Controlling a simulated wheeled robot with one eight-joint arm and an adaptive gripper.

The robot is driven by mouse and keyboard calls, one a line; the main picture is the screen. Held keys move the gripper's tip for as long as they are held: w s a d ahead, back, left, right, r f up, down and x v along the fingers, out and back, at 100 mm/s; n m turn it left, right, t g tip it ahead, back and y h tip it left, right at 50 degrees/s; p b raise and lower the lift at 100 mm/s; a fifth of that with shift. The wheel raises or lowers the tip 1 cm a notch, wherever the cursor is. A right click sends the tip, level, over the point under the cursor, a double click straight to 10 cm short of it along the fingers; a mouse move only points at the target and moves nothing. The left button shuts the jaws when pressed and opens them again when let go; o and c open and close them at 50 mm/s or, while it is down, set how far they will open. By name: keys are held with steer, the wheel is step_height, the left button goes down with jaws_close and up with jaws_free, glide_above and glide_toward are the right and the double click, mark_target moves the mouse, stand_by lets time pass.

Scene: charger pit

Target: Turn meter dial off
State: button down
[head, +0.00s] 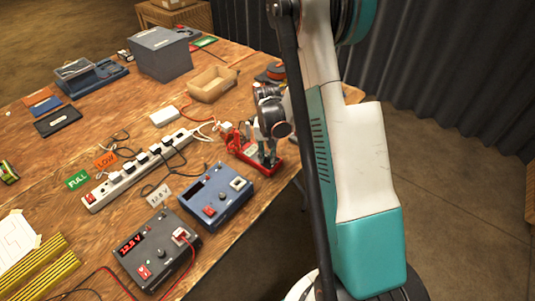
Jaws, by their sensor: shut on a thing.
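A red meter-like device (234,141) lies near the right edge of the wooden table, with a pale panel on its face. My gripper (267,160) reaches down over its right part, with its dark fingers closed at the device's face. The fingers are shut on what looks like the meter dial. The dial itself is hidden by the fingers, so its setting cannot be read.
A blue charger box (216,194) and a dark box reading about 12.8 V (157,253) stand nearer. A white power strip (140,169) with plugs and cables lies left. A cardboard tray (213,84) and grey box (160,55) stand behind.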

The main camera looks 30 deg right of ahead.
mark_target(268, 156)
steer(key=n+b, duration=0.1)
steer(key=n, duration=0.4)
steer(key=shift+f+b, duration=0.1)
steer(key=shift+b, duration=0.3)
steer(key=n+b, duration=0.1)
steer(key=n, duration=0.5)
steer(key=shift+n, duration=0.3)
steer(key=c, duration=1.4)
jaws_free()
step_height(268, 156, up, 12)
